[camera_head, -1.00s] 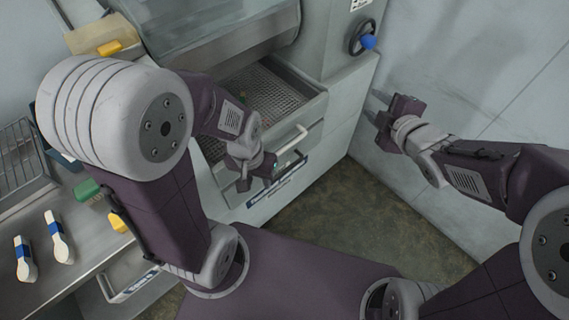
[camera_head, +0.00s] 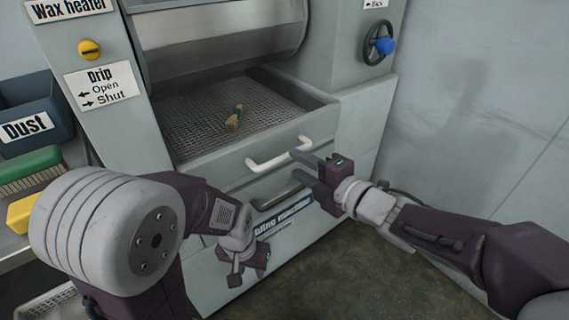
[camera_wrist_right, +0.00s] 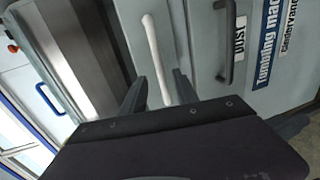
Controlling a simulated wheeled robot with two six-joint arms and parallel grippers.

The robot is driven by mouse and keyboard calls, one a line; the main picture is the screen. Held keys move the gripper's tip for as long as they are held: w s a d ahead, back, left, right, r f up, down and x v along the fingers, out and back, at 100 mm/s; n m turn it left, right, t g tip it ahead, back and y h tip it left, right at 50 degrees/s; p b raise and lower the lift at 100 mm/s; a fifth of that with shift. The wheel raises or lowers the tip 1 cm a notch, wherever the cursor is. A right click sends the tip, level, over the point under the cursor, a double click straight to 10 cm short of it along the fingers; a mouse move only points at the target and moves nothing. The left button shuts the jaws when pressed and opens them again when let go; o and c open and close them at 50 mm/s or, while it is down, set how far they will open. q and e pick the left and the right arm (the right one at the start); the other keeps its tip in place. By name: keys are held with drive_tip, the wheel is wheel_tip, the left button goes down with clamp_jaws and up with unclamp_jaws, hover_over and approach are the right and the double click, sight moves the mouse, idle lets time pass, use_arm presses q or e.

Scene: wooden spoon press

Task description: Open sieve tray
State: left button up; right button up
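The sieve tray (camera_head: 190,134) is a grey mesh tray at the machine's front, with a white bar handle (camera_head: 280,153) on its front panel. A small green-and-tan brush-like piece (camera_head: 233,119) lies on the mesh. My right gripper (camera_head: 303,167) is open, with its fingertips close to the right end of the white handle. In the right wrist view, the white handle (camera_wrist_right: 154,50) runs between the two parted fingers (camera_wrist_right: 160,90); I cannot tell whether they touch it. My left gripper (camera_head: 240,275) hangs low, left of and below the handle, apart from it; its finger opening is unclear.
A dark handle (camera_head: 280,197) sits on a lower drawer, just under the white one. A handwheel with a blue knob (camera_head: 385,46) is at the upper right. A dust bin (camera_head: 30,115), a green brush (camera_head: 28,170) and a yellow block (camera_head: 22,212) are at the left. Floor at lower right is clear.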

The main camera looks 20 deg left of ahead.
sight(286, 158)
drive_tip(key=b+x, duration=0.1)
drive_tip(key=x, duration=0.5)
drive_tip(key=shift+w+a+b, duration=0.1)
drive_tip(key=shift+b, duration=0.2)
clamp_jaws()
idle(1.0)
